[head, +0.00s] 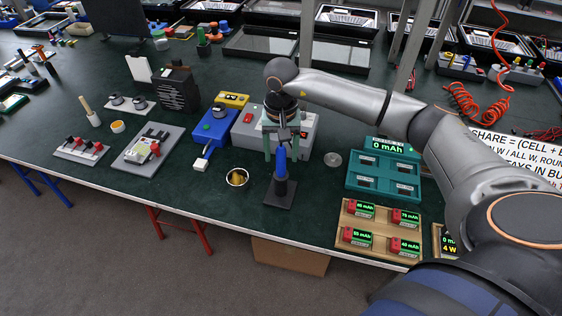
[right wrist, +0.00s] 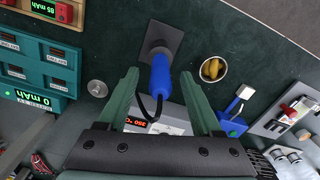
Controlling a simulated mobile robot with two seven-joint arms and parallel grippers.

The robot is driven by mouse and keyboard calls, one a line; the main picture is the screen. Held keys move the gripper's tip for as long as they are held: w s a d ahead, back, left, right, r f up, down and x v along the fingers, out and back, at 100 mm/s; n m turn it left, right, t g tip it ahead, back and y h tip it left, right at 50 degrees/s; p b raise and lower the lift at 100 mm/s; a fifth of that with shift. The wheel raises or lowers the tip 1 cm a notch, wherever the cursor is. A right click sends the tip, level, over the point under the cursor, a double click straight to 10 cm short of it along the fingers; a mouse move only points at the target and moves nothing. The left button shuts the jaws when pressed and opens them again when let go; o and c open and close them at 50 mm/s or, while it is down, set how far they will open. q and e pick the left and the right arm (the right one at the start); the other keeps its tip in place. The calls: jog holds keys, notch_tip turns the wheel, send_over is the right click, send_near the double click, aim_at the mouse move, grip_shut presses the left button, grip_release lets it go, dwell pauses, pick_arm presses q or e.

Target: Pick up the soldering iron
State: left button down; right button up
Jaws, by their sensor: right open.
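The soldering iron (head: 281,163) has a blue handle and stands upright in a dark stand (head: 280,193) near the front edge of the bench. In the right wrist view the blue handle (right wrist: 160,76) lies between the fingers, with a dark cord looping from its end. My right gripper (head: 281,150) is open above and around the top of the handle. In the right wrist view the fingers of my right gripper (right wrist: 159,82) show a gap on each side of it. The iron's tip is hidden in the stand. My left gripper is not in view.
A grey soldering station (head: 301,133) stands behind the iron, its display (right wrist: 140,122) lit. A cup of brass wool (head: 237,177) is to the left, a small metal disc (head: 333,159) to the right. A teal charger (head: 385,170) and a wooden battery tray (head: 379,231) stand further right.

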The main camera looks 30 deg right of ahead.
notch_tip(320, 180, down, 2)
jog(key=shift+f, duration=0.1)
grip_shut()
dwell(0.5)
